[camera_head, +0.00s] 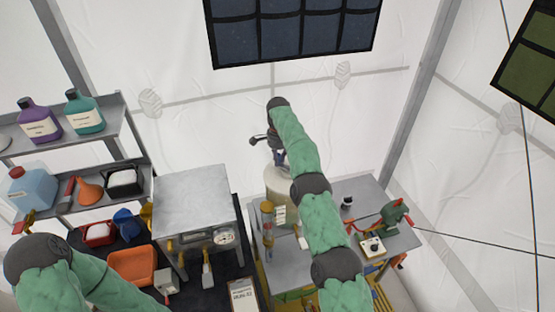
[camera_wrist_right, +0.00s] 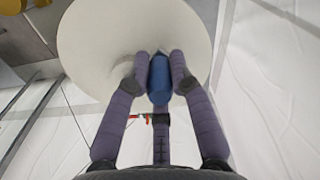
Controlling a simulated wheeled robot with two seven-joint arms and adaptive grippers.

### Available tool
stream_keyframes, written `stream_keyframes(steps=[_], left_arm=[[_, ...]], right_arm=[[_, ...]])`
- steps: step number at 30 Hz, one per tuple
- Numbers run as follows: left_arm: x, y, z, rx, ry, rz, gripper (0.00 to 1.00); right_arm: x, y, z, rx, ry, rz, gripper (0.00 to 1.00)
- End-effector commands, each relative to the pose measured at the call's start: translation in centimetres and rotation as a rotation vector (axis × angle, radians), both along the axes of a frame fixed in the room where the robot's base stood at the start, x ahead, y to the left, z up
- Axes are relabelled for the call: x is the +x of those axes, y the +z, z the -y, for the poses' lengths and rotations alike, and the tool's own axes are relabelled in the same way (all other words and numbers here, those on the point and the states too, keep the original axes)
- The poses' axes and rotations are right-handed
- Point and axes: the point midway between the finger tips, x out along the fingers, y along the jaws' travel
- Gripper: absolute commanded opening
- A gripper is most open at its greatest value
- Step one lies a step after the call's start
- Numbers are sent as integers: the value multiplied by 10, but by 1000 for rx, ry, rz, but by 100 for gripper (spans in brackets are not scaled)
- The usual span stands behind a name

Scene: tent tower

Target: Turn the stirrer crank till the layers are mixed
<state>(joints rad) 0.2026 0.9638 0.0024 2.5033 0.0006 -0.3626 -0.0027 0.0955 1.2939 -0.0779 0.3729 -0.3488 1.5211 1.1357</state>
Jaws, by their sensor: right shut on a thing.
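The stirrer vessel is a pale cylinder (camera_head: 278,188) on the grey table, partly hidden by my right arm. Its round white top (camera_wrist_right: 100,40) fills the upper part of the right wrist view. My right gripper (camera_head: 278,158) is above the vessel. In the right wrist view its fingers (camera_wrist_right: 160,75) are closed around a blue crank handle (camera_wrist_right: 160,88). The rest of the crank is hidden, and I cannot see any layers inside the vessel. My left arm enters at the lower left of the head view; its gripper is out of frame.
A tube with amber parts (camera_head: 267,232) stands close beside the vessel. A green device (camera_head: 393,213) and a small box with a dial (camera_head: 373,247) are on the table's right. A metal cabinet (camera_head: 193,195) stands left; shelves (camera_head: 75,137) hold bottles. Tent walls are close behind.

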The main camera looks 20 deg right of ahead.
Motion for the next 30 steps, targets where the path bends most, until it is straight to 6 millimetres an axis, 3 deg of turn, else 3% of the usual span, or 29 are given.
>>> stream_keyframes(steps=[22,23,24,25,30], left_arm=[[0,0,0,0,0,0,40],[0,0,0,0,0,0,40],[0,0,0,0,0,0,40],[0,0,0,0,0,0,40],[0,0,0,0,0,0,40]], right_arm=[[1,-1,1,1,-43,-1,0],[1,-1,1,1,-42,-1,31],[1,-1,1,1,-42,-1,42],[1,-1,1,1,-42,-1,46],[1,0,2,1,-43,-1,46]])
